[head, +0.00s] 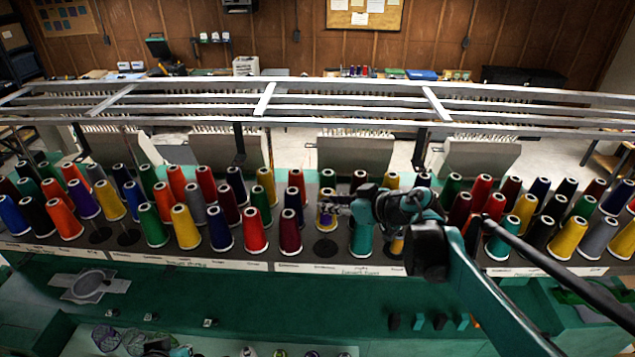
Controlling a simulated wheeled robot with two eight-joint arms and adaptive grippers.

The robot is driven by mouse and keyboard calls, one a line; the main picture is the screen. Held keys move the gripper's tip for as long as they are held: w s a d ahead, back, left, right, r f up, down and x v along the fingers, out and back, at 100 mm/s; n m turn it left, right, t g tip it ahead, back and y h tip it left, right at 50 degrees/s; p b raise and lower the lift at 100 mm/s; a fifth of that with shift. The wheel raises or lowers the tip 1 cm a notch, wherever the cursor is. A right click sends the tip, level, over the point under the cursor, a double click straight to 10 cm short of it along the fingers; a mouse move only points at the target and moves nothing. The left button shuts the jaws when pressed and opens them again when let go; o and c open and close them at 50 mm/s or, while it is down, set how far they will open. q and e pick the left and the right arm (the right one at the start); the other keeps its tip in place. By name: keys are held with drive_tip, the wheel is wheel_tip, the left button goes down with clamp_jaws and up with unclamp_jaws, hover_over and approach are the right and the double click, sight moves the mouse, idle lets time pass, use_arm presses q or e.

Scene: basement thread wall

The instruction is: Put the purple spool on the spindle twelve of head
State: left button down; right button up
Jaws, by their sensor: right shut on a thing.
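My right gripper (334,208) reaches in from the right over the thread rack, its fingers at a small spool with purple on its side (325,221). It is shut on this spool, which is upright above a bare dark spindle base (325,249) in the front row. The fingers partly hide the spool, and I cannot tell whether the spindle is inside it. Small label strips (360,270) run along the rack's front edge; the spindle numbers are unreadable. Dark and teal parts at the bottom left may be my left gripper (160,347); its fingers are not clear.
Coloured cones crowd both sides, including a maroon one (290,233) left of the held spool and a teal one (361,238) right of it. Metal rails (265,98) cross above. The green table (260,300) is mostly clear.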

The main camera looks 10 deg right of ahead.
drive_tip(key=shift+s+d, duration=0.2)
drive_tip(key=shift+s, duration=0.15)
drive_tip(key=f+b, duration=0.4)
drive_tip(key=f, duration=0.1)
drive_tip(key=f+b, duration=0.2)
drive_tip(key=f, duration=0.1)
drive_tip(key=shift+w+a+f, duration=0.1)
drive_tip(key=shift+w, duration=0.15)
clamp_jaws()
drive_tip(key=shift+s+f+b, duration=0.1)
drive_tip(key=shift+f+b, duration=0.6)
drive_tip(key=shift+b, duration=0.1)
drive_tip(key=shift+w, duration=0.25)
drive_tip(key=shift+f, duration=0.1)
